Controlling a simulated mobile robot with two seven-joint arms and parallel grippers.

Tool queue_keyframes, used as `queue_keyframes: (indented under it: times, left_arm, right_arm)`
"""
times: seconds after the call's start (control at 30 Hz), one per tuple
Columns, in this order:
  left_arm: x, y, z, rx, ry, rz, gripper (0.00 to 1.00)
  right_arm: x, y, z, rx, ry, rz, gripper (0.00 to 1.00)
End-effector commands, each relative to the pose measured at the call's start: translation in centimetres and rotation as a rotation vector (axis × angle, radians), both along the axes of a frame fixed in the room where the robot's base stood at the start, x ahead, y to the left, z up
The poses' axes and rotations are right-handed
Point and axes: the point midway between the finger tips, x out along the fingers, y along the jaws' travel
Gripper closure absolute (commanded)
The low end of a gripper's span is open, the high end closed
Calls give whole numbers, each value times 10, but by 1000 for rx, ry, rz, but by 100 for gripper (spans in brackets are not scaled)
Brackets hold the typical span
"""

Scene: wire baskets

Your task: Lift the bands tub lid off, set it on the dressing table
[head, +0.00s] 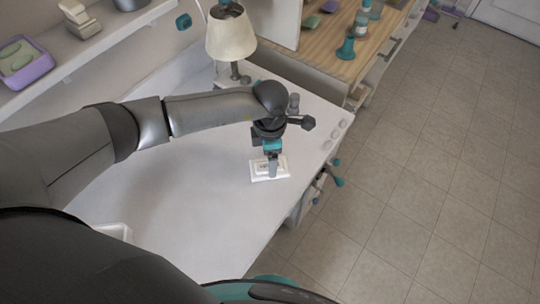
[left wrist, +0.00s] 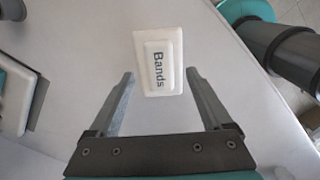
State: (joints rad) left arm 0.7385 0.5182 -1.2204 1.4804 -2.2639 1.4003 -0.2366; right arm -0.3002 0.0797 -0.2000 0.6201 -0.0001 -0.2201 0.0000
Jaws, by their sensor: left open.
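The bands tub is a small white box with a white lid (left wrist: 158,66) marked "Bands" in the left wrist view. In the head view the tub (head: 284,174) sits on the white dressing table (head: 190,190), towards its right side, with the lid on. My left gripper (left wrist: 163,90) is open and empty above the tub, with the lid just ahead of and between its fingertips in the wrist view. In the head view the left gripper (head: 272,165) hides part of the lid. My right gripper does not show.
A lamp (head: 231,40) stands at the back of the table. A white tray (head: 115,231) lies near the left front. The table's middle is clear. A wooden-topped cabinet (head: 345,35) adjoins behind right.

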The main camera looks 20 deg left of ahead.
Motion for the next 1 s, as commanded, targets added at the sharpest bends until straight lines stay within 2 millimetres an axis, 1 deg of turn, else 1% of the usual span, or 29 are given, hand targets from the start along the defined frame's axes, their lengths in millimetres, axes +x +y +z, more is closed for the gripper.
queue_keyframes:
  times: [0.03,1.0]
  left_arm:
    - [0,0,4,0,0,0,17]
    - [0,0,43,0,0,0,17]
  right_arm:
    - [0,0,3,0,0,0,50]
    - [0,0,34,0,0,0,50]
